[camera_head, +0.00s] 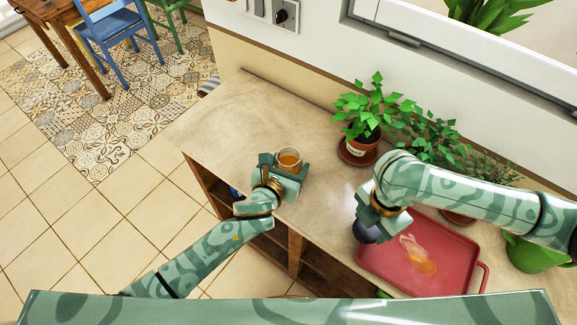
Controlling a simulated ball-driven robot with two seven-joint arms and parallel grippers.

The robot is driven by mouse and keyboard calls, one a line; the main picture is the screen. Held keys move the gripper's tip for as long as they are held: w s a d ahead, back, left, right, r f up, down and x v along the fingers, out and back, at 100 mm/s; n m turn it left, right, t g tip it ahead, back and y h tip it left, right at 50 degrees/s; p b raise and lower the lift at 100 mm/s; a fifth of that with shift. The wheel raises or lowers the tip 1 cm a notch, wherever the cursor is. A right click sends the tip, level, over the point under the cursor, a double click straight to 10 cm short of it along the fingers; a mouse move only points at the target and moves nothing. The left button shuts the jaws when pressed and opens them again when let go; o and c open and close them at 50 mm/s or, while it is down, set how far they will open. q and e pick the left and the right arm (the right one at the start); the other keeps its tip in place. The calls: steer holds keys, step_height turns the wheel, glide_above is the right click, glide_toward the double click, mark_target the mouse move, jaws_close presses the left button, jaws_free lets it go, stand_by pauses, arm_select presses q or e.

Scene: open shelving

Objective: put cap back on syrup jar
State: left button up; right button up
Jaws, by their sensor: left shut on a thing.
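The syrup jar (289,158) is a small open-topped glass jar with amber liquid inside, upright over the middle of the wooden counter. My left gripper (284,170) is shut around the jar from the near side. My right gripper (372,226) is to the right, over the left edge of the red tray, with its fingers pointing down and partly hidden by its own wrist. A dark round thing (366,232) shows at its fingers. I cannot tell whether it is the cap or whether the fingers grip it. No other cap shows.
The red tray (447,234) lies at the right with a glassy, amber-coloured thing (418,258) in it. Potted plants (368,112) stand along the wall, and a green pot (532,254) is at the far right. The counter's left part (240,112) is clear.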

mark_target(292, 152)
arm_select(q)
steer(key=shift+r, duration=0.1)
